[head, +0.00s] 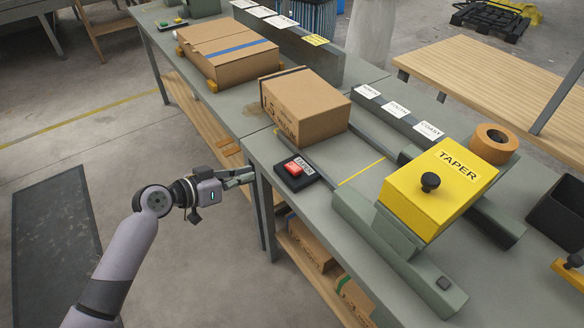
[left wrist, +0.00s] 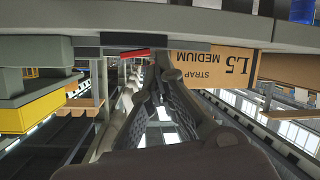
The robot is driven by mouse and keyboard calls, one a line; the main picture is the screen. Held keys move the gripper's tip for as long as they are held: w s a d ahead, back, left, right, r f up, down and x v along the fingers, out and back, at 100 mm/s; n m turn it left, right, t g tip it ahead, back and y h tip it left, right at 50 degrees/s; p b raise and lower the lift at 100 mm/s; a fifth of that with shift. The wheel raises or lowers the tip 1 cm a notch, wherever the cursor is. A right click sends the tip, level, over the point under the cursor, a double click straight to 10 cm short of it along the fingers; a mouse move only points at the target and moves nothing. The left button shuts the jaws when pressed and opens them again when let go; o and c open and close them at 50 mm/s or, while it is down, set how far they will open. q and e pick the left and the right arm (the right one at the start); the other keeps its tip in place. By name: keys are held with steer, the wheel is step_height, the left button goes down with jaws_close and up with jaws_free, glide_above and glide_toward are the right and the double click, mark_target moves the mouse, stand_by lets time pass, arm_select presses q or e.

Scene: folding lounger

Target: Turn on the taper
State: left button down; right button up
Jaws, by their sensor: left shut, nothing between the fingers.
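The yellow taper (head: 432,205), lettered TAPER with a black knob on top, stands over the rails on the grey-green table. A small black switch box (head: 306,180) with a red button (head: 294,168) and a TAPER label sits near the table's left edge. The red button also shows, upside down, in the left wrist view (left wrist: 130,54). My left gripper (head: 252,176) is shut and empty, just left of the switch box beside the table edge, apart from the button. Its fingers fill the middle of the left wrist view (left wrist: 158,72). My right gripper is not in view.
A cardboard box (head: 305,108) stands on the table behind the switch box, and a flatter box (head: 228,55) lies farther back. A tape roll (head: 493,142) is right of the taper. A lower shelf holds boxes (head: 308,242). The floor left of the table is open.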

arm_select(q)
steer(key=s+d+r+m+g+h, duration=0.1)
steer(key=s+d+r+m+h, duration=0.1)
steer(key=r, duration=0.6)
steer(key=shift+s+d+r+m+h, duration=0.15)
steer(key=shift+s+d+m+h, duration=0.2)
steer(key=shift+d, duration=0.2)
steer(key=shift+w, duration=0.15)
glide_above(294, 169)
steer(key=s, duration=0.2)
steer(key=shift+w+a+f, duration=0.15)
steer(key=shift+a+f, duration=0.05)
steer(key=shift+f, duration=0.45)
steer(key=shift+w+a+f, duration=0.1)
steer(key=shift+a+f, duration=0.1)
steer(key=shift+f, duration=0.4)
steer(key=f+b, duration=0.2)
steer(key=f, duration=0.1)
steer(key=shift+s+d, duration=0.1)
steer(key=shift+s, duration=0.1)
steer(key=shift+s+f, duration=0.1)
steer(key=shift+f, duration=0.4)
